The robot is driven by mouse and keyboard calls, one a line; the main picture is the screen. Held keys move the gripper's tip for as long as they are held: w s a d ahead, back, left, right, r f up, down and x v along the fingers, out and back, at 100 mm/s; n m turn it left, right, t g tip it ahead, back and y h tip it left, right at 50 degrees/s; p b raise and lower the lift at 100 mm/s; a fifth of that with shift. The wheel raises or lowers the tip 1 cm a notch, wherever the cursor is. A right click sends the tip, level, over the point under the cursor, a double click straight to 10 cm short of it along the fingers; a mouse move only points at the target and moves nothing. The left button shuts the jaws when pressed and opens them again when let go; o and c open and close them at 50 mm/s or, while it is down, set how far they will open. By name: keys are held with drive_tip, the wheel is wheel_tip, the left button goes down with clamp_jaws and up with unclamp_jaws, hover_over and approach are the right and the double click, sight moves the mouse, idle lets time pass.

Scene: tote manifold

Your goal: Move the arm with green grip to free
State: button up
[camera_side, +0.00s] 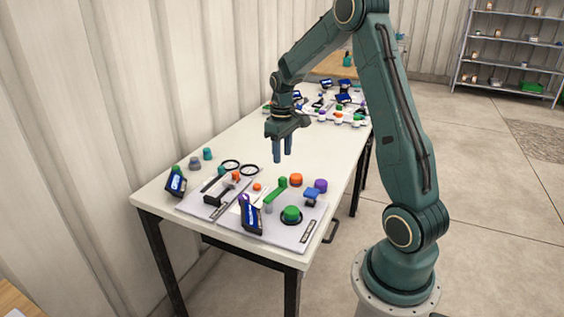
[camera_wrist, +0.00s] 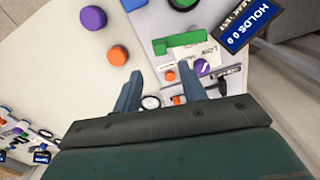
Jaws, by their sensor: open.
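The arm with the green grip (camera_side: 275,192) lies on a pale panel (camera_side: 282,236) at the near end of the table. In the wrist view the green grip (camera_wrist: 178,44) is a long green bar ahead of the fingers, beside a white card reading LOW. I cannot make out any "free" mark. My gripper (camera_side: 283,156) hangs above the table, behind the panel, apart from the arm. It is open and empty; its fingers (camera_wrist: 162,86) point down.
A blue screen (camera_wrist: 255,17) reads HOLDS 0 0. An orange knob (camera_side: 296,180), purple knob (camera_side: 320,186) and green knob (camera_side: 291,213) stand close around the green grip. A second panel with an orange lever (camera_side: 236,176) lies to the left.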

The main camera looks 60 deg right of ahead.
wheel_tip(320, 180, up, 6)
drive_tip(key=shift+f, duration=0.15)
idle(0.5)
drive_tip(key=s+a+r+t, duration=0.1)
drive_tip(key=s+a+r, duration=0.2)
drive_tip(key=a+r, duration=0.35)
drive_tip(key=s+a+r+t, duration=0.2)
drive_tip(key=s+a+r, duration=0.1)
drive_tip(key=a, duration=0.6)
drive_tip(key=s+a+n+t, duration=0.1)
drive_tip(key=s+a+t, duration=0.1)
drive_tip(key=s+a, duration=0.8)
drive_tip(key=shift+s+n+t, duration=0.3)
drive_tip(key=shift+s+n, duration=0.1)
drive_tip(key=shift+s, duration=0.8)
